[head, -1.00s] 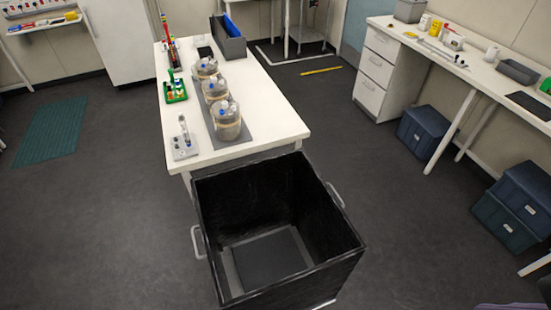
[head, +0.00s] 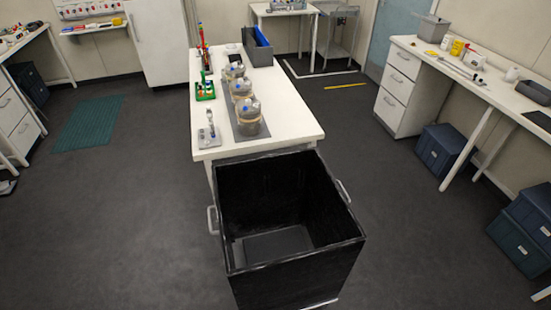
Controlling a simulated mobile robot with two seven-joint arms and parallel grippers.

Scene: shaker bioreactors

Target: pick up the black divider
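I cannot pick out the black divider with certainty. A large open-topped black bin (head: 295,280) with grey side handles stands directly in front of me. Inside it a dark flat panel (head: 275,243) lies at the bottom; whether it is a separate piece or the bin's floor I cannot tell. A grey upright holder (head: 262,54) with blue sheets stands at the back of the white table (head: 285,125). Neither gripper is in view.
Several glass jars (head: 249,118) stand on a grey mat on the white table, with a green rack (head: 205,91) to their left. A right-hand bench (head: 480,85) has blue crates (head: 443,148) below. The floor left of the bin is clear.

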